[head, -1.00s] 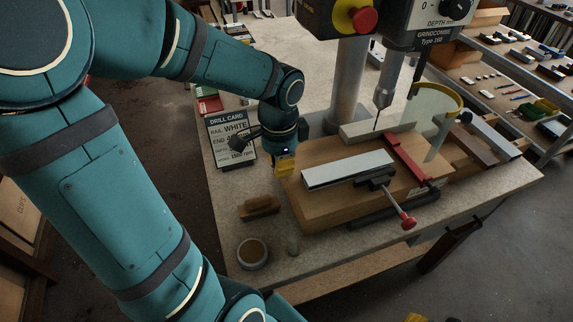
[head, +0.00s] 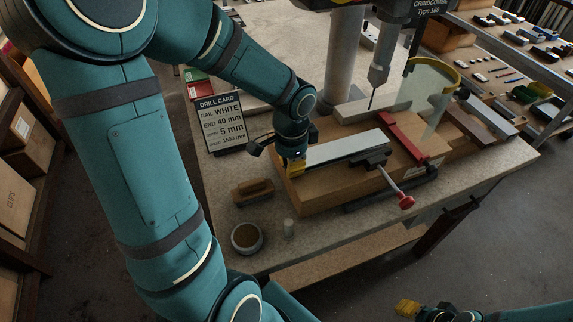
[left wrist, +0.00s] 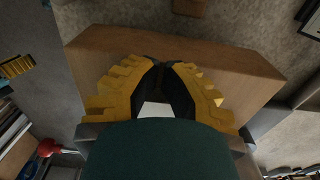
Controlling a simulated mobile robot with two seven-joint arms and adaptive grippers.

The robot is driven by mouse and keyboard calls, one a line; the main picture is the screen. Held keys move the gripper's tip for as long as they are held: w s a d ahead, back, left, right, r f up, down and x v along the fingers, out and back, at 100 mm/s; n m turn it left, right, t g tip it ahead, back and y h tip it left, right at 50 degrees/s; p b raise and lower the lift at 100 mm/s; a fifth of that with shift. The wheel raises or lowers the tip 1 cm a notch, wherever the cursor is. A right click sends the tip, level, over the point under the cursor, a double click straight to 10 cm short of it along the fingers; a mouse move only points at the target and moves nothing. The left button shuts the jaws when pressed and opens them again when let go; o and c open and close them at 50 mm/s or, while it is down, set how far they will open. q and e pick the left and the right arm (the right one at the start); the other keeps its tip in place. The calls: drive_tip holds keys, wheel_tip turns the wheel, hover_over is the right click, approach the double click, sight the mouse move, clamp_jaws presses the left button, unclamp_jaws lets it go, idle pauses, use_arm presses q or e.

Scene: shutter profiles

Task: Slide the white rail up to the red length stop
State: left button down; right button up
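The white rail (head: 345,148) lies flat along the wooden fixture block on the drill table. The red length stop (head: 402,138) crosses the block near the rail's right end; a gap between them is hard to judge. My left gripper (head: 295,166) is low over the block at the rail's left end. In the left wrist view its yellow fingers (left wrist: 162,66) come together at the tips with nothing seen clamped; a bit of white rail (left wrist: 155,110) shows between the fingers, nearer the palm. My right gripper (head: 406,308) is at the lower right, away from the rail, its opening unclear.
A clamp with a red knob (head: 405,202) sits at the block's front. The drill bit (head: 372,100) and clear guard (head: 428,100) stand behind. A drill card (head: 220,124), a brush (head: 253,191) and a round pot (head: 246,238) are on the table's left side.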

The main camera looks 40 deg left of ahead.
sight(307, 160)
use_arm(q)
drive_tip(key=w, duration=0.1)
drive_tip(key=w+d, duration=0.2)
drive_tip(key=shift+w, duration=0.4)
drive_tip(key=shift+s, duration=0.1)
drive_tip(key=shift+r, duration=3.75)
